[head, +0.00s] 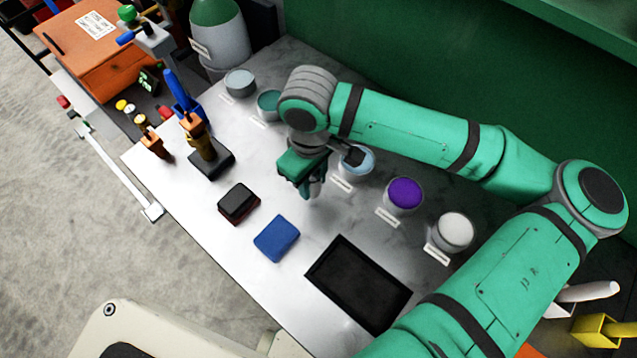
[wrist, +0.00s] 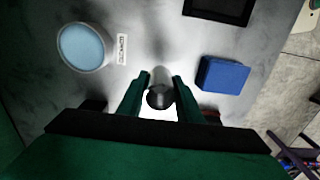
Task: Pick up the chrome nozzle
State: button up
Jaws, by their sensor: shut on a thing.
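The chrome nozzle (wrist: 160,94) is a shiny, rounded metal piece between the two green fingers in the wrist view. My gripper (wrist: 161,92) is shut on it. In the head view my gripper (head: 311,190) is over the middle of the metal table (head: 240,290), and its fingers hide most of the nozzle. I cannot tell how far the nozzle is from the table surface.
A light-blue pot (head: 360,160), a purple pot (head: 405,194) and a white pot (head: 455,231) stand behind my gripper. A blue block (head: 277,239), a black-and-red block (head: 238,203) and a black tray (head: 358,283) lie in front. A brown-and-blue tool stand (head: 211,160) is at left.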

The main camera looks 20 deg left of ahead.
jog(key=s+a+r, duration=0.7)
jog(key=s+r, duration=0.1)
jog(key=s, duration=0.2)
jog(key=shift+a, duration=0.25)
